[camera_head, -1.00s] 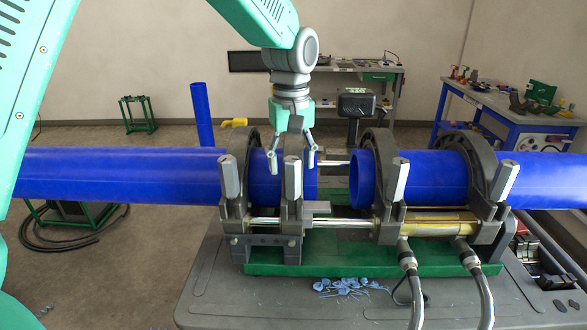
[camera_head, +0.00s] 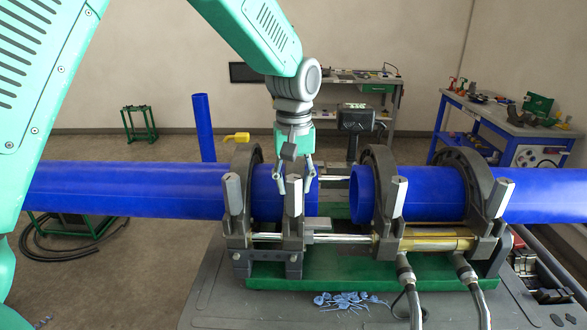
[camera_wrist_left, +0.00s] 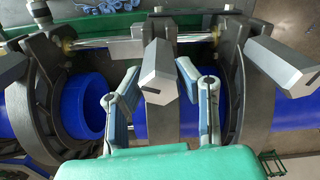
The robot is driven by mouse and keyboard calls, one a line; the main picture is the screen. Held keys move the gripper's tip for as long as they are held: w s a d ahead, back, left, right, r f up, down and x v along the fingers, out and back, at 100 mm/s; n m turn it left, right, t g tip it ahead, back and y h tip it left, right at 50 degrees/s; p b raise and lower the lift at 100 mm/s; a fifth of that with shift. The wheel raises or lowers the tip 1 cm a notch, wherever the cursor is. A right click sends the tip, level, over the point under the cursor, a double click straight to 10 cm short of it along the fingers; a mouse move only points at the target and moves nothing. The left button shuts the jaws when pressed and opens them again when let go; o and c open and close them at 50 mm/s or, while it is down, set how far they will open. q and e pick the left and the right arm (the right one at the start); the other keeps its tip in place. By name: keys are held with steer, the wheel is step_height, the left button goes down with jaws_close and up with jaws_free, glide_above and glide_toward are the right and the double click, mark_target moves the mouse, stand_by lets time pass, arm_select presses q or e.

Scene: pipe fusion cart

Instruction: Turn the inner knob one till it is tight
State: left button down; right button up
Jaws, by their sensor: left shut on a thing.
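The inner knob one is the grey faceted knob (camera_head: 294,196) on top of the inner clamp left of the pipe gap. It stands upright and also shows in the left wrist view (camera_wrist_left: 162,78). My left gripper (camera_head: 293,186) points down over it from behind, shut on the knob with one finger on each side. In the left wrist view the fingers (camera_wrist_left: 158,70) flank the knob, and finger contact is hard to make out. My right gripper is out of view.
Blue pipes (camera_head: 120,188) lie in the clamps with a gap between their ends. Other grey knobs stand at the outer left (camera_head: 232,194), inner right (camera_head: 398,198) and outer right (camera_head: 500,198). Blue shavings (camera_head: 345,301) lie on the cart (camera_head: 240,305). Hoses (camera_head: 408,285) run down in front.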

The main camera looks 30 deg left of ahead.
arm_select(q)
steer(key=shift+w+r+m, duration=0.1)
steer(key=shift+r+m, duration=0.05)
steer(key=shift+m, duration=0.15)
steer(key=shift+r+m+p, duration=0.1)
steer(key=shift+m+p, duration=0.9)
steer(key=shift+p, duration=0.25)
steer(key=shift+m+p, duration=0.35)
steer(key=shift+m, duration=0.05)
steer(key=shift+f, duration=0.2)
steer(key=shift+m, duration=0.3)
